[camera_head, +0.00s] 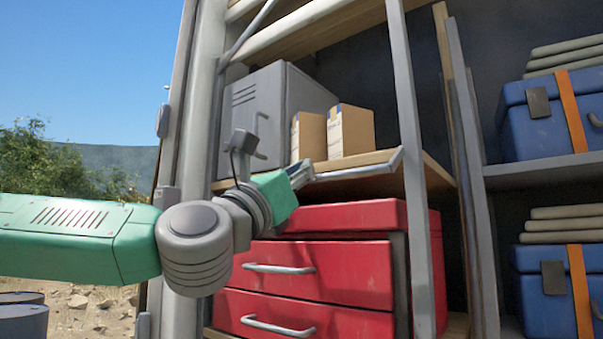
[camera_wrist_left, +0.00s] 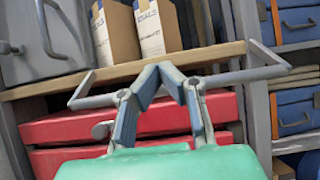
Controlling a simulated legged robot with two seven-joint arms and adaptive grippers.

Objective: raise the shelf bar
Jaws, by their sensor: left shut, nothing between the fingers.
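The shelf bar is a thin grey rail (camera_head: 365,169) with bent ends, along the front edge of the wooden shelf. It sits low, at about the level of the shelf board, and also shows in the left wrist view (camera_wrist_left: 236,76). My left gripper (camera_head: 303,172) is at the bar's left part in the head view. In the left wrist view its two blue-grey fingers (camera_wrist_left: 160,72) come together at the tips, in front of the bar's middle, and hide that part. The gripper is shut with nothing held. I cannot tell if it touches the bar. My right gripper is out of view.
Two cardboard file boxes (camera_head: 350,130) and a grey metal case (camera_head: 285,105) stand on the shelf (camera_head: 425,172) behind the bar. A red drawer chest (camera_head: 330,262) is below. A grey post (camera_head: 408,110) rises at the right. Blue cases (camera_head: 535,125) sit further right.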

